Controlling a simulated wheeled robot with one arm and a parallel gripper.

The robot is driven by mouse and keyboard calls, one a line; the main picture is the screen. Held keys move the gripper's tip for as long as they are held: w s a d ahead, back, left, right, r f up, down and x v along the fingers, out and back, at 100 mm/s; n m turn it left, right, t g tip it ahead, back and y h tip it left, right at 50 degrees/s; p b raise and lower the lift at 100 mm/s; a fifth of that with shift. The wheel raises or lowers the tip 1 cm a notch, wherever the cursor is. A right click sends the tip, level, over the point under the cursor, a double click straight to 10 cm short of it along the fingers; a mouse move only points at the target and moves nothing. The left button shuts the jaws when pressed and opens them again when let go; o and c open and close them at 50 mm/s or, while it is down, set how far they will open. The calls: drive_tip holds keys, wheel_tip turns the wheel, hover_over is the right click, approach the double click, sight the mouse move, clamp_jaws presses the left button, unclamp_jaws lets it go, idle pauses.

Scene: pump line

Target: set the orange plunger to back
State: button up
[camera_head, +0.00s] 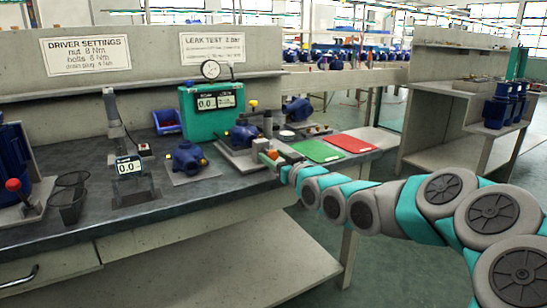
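A small orange part (272,154), probably the plunger, shows at the front right of the grey fixture plate (228,158) on the bench. My gripper (270,160) is at the end of the arm reaching in from the right, right at this orange part. At this size I cannot tell whether the gripper touches the part or whether its fingers are open or shut. The plunger's front or back setting cannot be made out. A blue pump (243,136) sits on the same fixture, beside an upright post (268,124).
A teal leak tester (200,122) with a gauge stands behind the fixture. A second blue pump (187,158) is to the left. Green (316,151) and red (350,143) mats lie to the right. A red-knobbed lever (13,185) and dark mesh cups (68,205) are far left.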

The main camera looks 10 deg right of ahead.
drive_tip(key=shift+o, duration=0.5)
drive_tip(key=b+v, duration=0.1)
drive_tip(key=v, duration=0.7)
drive_tip(key=shift+w, duration=0.1)
